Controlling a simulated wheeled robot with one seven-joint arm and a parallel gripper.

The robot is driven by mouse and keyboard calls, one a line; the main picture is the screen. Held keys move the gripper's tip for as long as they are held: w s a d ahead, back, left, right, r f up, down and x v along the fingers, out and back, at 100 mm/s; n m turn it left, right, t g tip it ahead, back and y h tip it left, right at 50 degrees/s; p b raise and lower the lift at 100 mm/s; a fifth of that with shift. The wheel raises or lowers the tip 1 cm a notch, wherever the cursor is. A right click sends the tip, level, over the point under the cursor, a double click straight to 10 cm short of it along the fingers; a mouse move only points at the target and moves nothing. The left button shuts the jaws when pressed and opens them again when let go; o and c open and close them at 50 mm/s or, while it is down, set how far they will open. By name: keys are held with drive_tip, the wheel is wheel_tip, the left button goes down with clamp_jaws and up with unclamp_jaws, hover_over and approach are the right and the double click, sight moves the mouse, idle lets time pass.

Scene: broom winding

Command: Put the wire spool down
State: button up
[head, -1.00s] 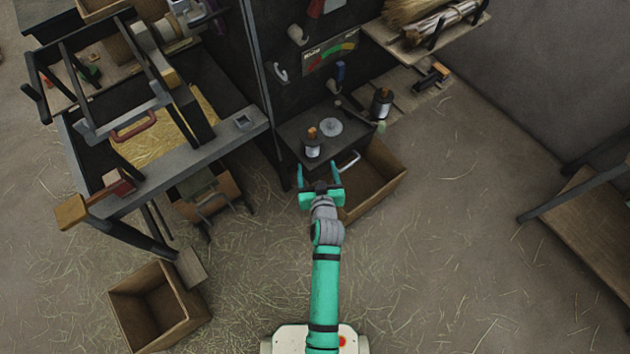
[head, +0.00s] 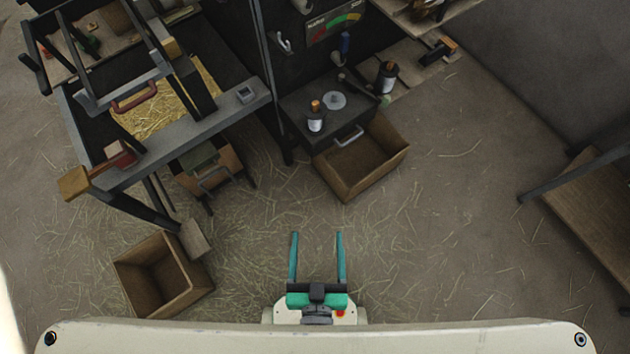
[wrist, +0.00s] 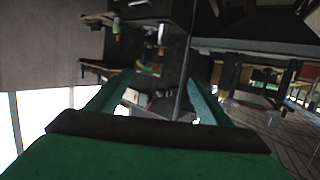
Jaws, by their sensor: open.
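A spool-like item with an orange top and pale band (head: 315,117) stands upright on the dark cabinet top (head: 296,101) in the head view. A similar dark item with an orange top (head: 386,78) stands farther right, at the shelf. I cannot tell for certain which is the wire spool. My gripper (head: 317,238) is open and empty, well apart from both, above the floor close to my base. Its two teal fingers also show spread in the wrist view (wrist: 160,80), with nothing between them.
A grey disc (head: 334,100) lies on the cabinet top. An open cardboard box (head: 377,181) stands on the floor before the cabinet, and another box (head: 160,278) at lower left. A workbench (head: 205,135) stands at left, a low wooden platform (head: 590,215) at right. Straw-strewn floor between is clear.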

drive_tip(key=s+r, duration=0.1)
drive_tip(key=r, duration=0.1)
drive_tip(key=s+r, duration=0.1)
drive_tip(key=shift+s+a+r, duration=0.2)
drive_tip(key=shift+s+a, duration=0.05)
drive_tip(key=shift+s, duration=0.05)
